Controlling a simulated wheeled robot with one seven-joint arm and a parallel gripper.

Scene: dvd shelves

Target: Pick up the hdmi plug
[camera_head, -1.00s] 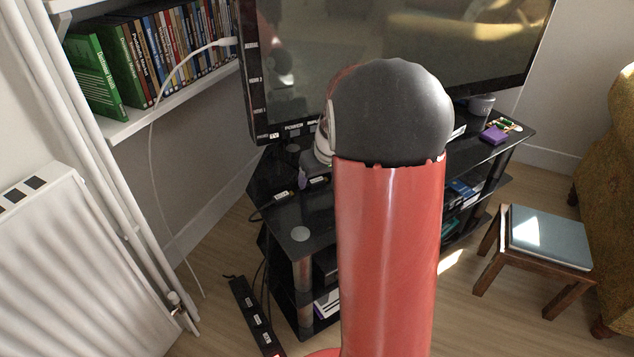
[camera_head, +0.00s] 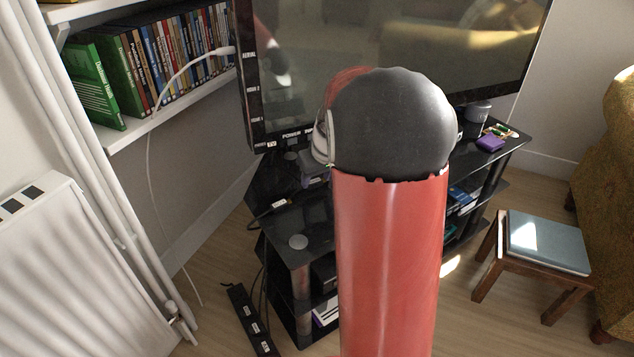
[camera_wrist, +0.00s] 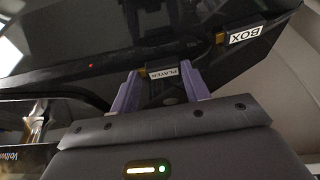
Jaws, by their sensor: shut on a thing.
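A black HDMI plug with a white label reading "PLAYER" (camera_wrist: 163,73) sits between the two purple fingers of my gripper (camera_wrist: 160,80) in the wrist view. The gripper is shut on it, low at the dark glass top of the TV stand. A second black plug, labelled "BOX" (camera_wrist: 245,34), lies to the right, apart from the fingers. In the head view, my arm hides most of my gripper (camera_head: 314,174) and the held plug. One labelled plug (camera_head: 279,204) shows on the stand, left of the gripper.
The large TV (camera_head: 400,45) stands just behind my arm, its labelled edge close by. The black glass stand (camera_head: 262,178) carries a purple item (camera_head: 490,143) at right. A power strip (camera_head: 248,315) lies on the floor. A stool (camera_head: 545,245) stands to the right.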

